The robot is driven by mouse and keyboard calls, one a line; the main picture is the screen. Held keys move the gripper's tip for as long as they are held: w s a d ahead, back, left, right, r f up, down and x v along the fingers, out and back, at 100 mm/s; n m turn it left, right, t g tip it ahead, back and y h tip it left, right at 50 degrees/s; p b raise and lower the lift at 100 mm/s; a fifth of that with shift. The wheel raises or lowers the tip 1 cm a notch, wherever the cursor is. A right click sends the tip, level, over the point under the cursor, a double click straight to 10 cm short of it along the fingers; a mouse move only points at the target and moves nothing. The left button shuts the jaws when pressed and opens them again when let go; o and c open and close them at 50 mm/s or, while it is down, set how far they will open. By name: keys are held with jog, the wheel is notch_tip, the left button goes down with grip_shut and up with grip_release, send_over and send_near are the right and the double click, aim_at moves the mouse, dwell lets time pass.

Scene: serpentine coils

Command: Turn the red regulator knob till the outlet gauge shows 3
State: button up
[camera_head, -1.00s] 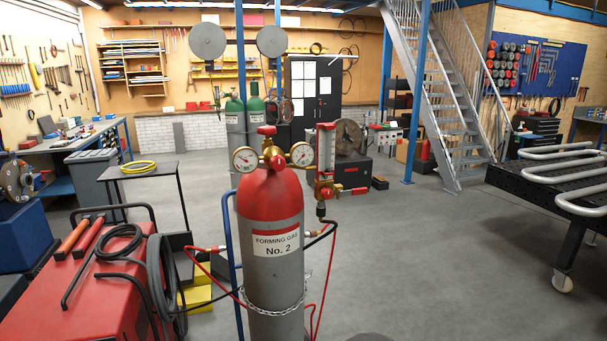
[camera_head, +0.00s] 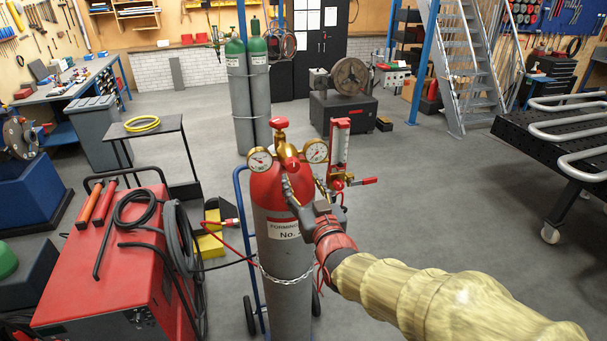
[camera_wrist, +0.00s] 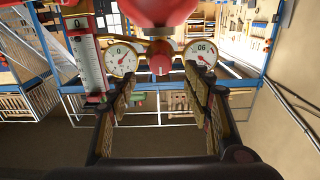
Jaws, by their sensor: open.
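The red regulator knob (camera_head: 292,163) sits between two round white gauges, the left gauge (camera_head: 260,160) and the right gauge (camera_head: 316,151), on brass fittings above the grey and red gas cylinder (camera_head: 285,238). In the wrist view the knob (camera_wrist: 160,62) lies beyond and between the fingertips, with one gauge (camera_wrist: 121,60) and another gauge (camera_wrist: 200,54) either side. My gripper (camera_head: 288,186) is open, in front of the cylinder's red shoulder and just below the knob; the wrist view shows its fingers apart (camera_wrist: 160,84). I cannot tell whether they touch it. The needle readings are too small to trust.
A red handwheel (camera_head: 279,123) stands above the gauges. A flowmeter (camera_head: 340,150) with a red lever is close on the right. A chain (camera_head: 285,278) rings the cylinder. A red welding machine (camera_head: 105,265) with cables stands left. Floor to the right is open.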

aim_at(294, 168)
jog(key=x, duration=0.6)
jog(key=shift+w+a+f, duration=0.15)
jog(key=shift+w+f, duration=0.15)
jog(key=shift+w, duration=0.05)
jog(key=shift+r+b+x, duration=0.2)
jog(key=shift+b+x, duration=0.3)
jog(key=shift+x, duration=0.45)
jog(key=shift+s, duration=0.1)
jog(key=shift+c, duration=1.2)
grip_shut()
